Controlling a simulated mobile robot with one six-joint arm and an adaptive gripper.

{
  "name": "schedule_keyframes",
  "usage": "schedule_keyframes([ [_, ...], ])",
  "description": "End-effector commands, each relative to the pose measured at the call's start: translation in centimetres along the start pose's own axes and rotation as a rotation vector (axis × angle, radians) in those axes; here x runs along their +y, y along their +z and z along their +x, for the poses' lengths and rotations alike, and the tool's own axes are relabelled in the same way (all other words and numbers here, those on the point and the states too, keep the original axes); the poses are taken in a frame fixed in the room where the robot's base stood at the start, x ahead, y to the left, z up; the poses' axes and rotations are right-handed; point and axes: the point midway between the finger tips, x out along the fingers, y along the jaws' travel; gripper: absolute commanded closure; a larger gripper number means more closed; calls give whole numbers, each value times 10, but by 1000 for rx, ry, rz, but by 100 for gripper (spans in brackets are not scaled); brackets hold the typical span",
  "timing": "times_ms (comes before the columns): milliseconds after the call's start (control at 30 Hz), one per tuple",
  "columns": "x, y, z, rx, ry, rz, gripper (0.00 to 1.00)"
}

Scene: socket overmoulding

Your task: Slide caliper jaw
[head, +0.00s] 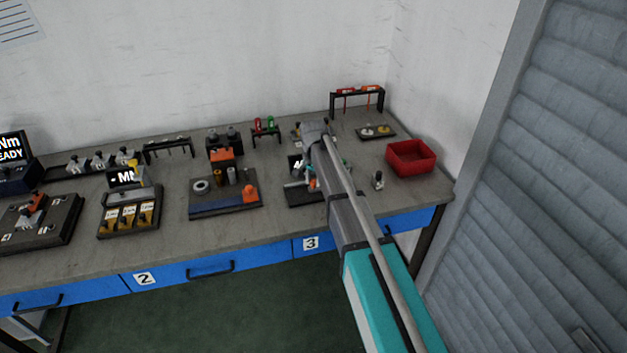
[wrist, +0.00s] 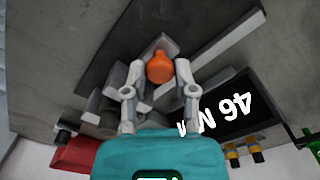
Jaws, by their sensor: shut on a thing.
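In the wrist view, my gripper (wrist: 159,72) has its two fingers on either side of an orange knob (wrist: 160,66), shut on it. I take the knob to be the handle of the caliper's sliding jaw. Grey caliper parts (wrist: 195,80) lie around and under the fingers. In the head view, the caliper station's dark base (head: 300,197) is on the bench above drawer 3. My arm hides much of it, and a little orange of the knob (head: 313,183) shows beside the arm.
A red bin (head: 411,158) stands right of the station, with a small metal part (head: 378,180) on the bench before it. A black rack (head: 357,95) is behind. The bench front edge is clear.

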Motion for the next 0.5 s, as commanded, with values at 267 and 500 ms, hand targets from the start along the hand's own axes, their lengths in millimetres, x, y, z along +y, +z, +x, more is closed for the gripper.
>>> schedule_keyframes([
  [267, -12, 12, 0, 0, 0, -1, 100],
  [500, -14, 14, 0, -3, -3, -1, 100],
])
